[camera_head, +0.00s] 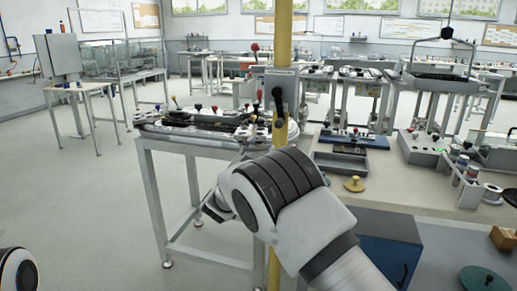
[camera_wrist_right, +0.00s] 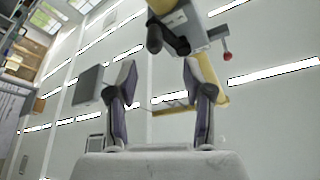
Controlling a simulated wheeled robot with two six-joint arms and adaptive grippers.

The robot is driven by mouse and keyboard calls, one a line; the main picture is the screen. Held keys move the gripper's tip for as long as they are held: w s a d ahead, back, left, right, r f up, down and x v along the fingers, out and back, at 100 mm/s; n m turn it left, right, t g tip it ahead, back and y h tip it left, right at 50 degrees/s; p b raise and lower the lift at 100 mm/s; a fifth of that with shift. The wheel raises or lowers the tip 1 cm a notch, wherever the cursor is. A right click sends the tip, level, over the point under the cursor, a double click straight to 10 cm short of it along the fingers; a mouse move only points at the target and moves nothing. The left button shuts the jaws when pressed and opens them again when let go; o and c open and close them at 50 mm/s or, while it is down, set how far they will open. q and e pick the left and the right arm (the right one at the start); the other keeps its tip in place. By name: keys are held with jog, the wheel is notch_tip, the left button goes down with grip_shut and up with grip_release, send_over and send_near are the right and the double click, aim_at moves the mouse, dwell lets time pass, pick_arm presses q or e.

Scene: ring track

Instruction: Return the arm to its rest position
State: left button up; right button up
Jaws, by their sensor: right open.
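My right arm (camera_head: 315,225) comes in from the lower right of the head view and reaches up and left, in front of the yellow post and the grey-legged table. My right gripper (camera_wrist_right: 160,92) shows clearly in the right wrist view, with its two fingers apart and nothing between them. In the head view its fingers are mostly hidden behind the wrist. A rounded white and black part of my left arm (camera_head: 18,271) shows at the lower left edge of the head view. My left gripper is out of view.
A yellow post (camera_head: 284,30) stands close to my right wrist, bearing a grey box with a black lever (camera_head: 278,98). A table (camera_head: 150,142) with a track is behind the wrist. A workbench (camera_head: 400,190) with trays and a yellow knob (camera_head: 354,184) is at right. Floor at left is clear.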

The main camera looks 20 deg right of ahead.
jog(key=shift+s+a+f, duration=0.2)
jog(key=shift+s+a, duration=0.05)
jog(key=shift+s, duration=0.05)
jog(key=s+d+f+n+g+y+p, duration=0.1)
jog(key=s+d+f+n+p, duration=0.1)
jog(key=d+f, duration=0.3)
jog(key=s+d+f+n+g+y+p, duration=0.1)
jog(key=s+d+f+n+y+p, duration=0.15)
jog(key=f, duration=0.55)
jog(key=s+d+f+n+y+p, duration=0.1)
jog(key=s+d+f+n+p, duration=0.15)
jog(key=f, duration=0.35)
jog(key=s+d+f+n+g+y+p, duration=0.2)
jog(key=s+f+n+g+y, duration=0.15)
jog(key=s+f, duration=0.7)
jog(key=s+a+f+n+g+y, duration=0.1)
jog(key=s+a+f+g+y, duration=0.1)
jog(key=s, duration=0.9)
jog(key=s+a+f+n+g+y, duration=0.2)
jog(key=s+a+f+g+y, duration=0.1)
jog(key=s, duration=0.8)
jog(key=s+a+f+n+g+y, duration=0.1)
jog(key=s+g, duration=0.4)
jog(key=s, duration=0.6)
jog(key=a+f+y+p, duration=0.1)
jog(key=a, duration=0.1)
jog(key=shift+a+f+y, duration=0.25)
jog(key=shift+a+y, duration=0.05)
jog(key=shift+a, duration=0.1)
